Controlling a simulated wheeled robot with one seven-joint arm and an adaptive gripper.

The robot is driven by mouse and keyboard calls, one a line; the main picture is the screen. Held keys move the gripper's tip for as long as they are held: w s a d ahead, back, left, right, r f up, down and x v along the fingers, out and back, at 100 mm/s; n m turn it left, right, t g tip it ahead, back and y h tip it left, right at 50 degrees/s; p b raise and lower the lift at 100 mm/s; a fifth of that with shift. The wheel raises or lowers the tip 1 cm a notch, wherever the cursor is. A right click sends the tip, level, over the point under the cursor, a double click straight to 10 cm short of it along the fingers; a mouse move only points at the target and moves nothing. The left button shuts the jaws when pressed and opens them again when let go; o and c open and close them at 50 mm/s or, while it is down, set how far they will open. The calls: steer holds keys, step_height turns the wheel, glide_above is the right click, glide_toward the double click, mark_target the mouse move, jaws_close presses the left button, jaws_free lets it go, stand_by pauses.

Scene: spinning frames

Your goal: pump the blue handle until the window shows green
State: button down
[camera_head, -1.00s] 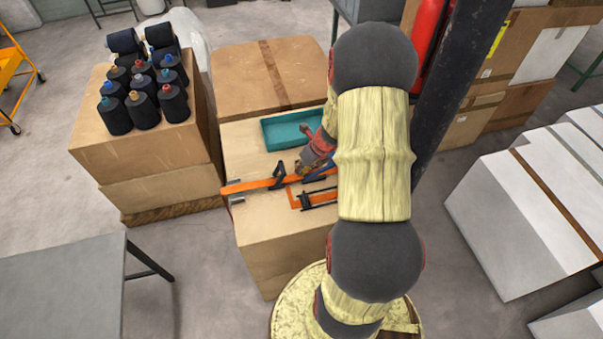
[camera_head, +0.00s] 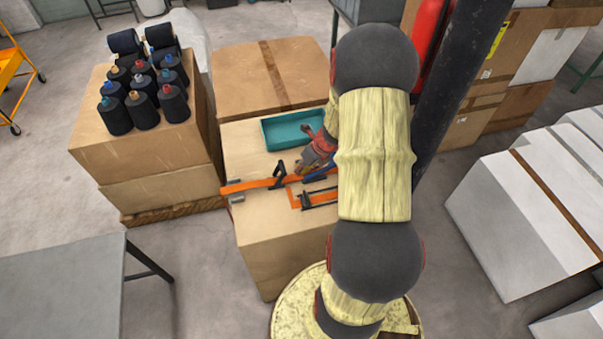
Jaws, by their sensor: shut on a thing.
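A blue handle (camera_head: 322,173) shows on the box top, partly hidden by my gripper and arm. My gripper (camera_head: 311,168) is at the handle and shut on it. The handle belongs to a tool with an orange strap (camera_head: 250,185) that runs left over the box edge, with a black lever (camera_head: 278,174) standing up from it. An orange frame with dark bars (camera_head: 318,199) lies just in front, its right end behind my arm. I cannot make out the window or its colour.
A teal tray (camera_head: 273,137) sits behind the tool on the cardboard box (camera_head: 262,235). Another carton (camera_head: 240,75) stands behind. Dark thread cones (camera_head: 143,108) stand on boxes at the left. A dark post (camera_head: 455,90) rises right of my arm.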

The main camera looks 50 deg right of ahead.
steer(key=shift+s+a+f+g, duration=0.3)
steer(key=shift+s+f, duration=0.2)
steer(key=shift+f, duration=0.2)
steer(key=shift+w+a+r+p, duration=0.1)
steer(key=shift+w+r+p, duration=0.05)
steer(key=shift+r+p, duration=0.45)
steer(key=shift+w+a+r+p, duration=0.1)
steer(key=shift+w+r+p, duration=0.05)
steer(key=shift+r+p, duration=0.45)
steer(key=shift+w+a+r+p, duration=0.2)
steer(key=shift+r+p, duration=0.1)
steer(key=shift+r, duration=0.1)
steer(key=shift+w+a+r+p, duration=0.1)
steer(key=shift+a+r+p, duration=0.05)
steer(key=shift+r+p, duration=0.15)
steer(key=shift+r, duration=0.15)
steer(key=r+p, duration=0.1)
steer(key=w+a+r+p, duration=0.1)
steer(key=r+p, duration=0.2)
steer(key=shift+w+a+r, duration=0.15)
steer(key=shift+a, duration=0.25)
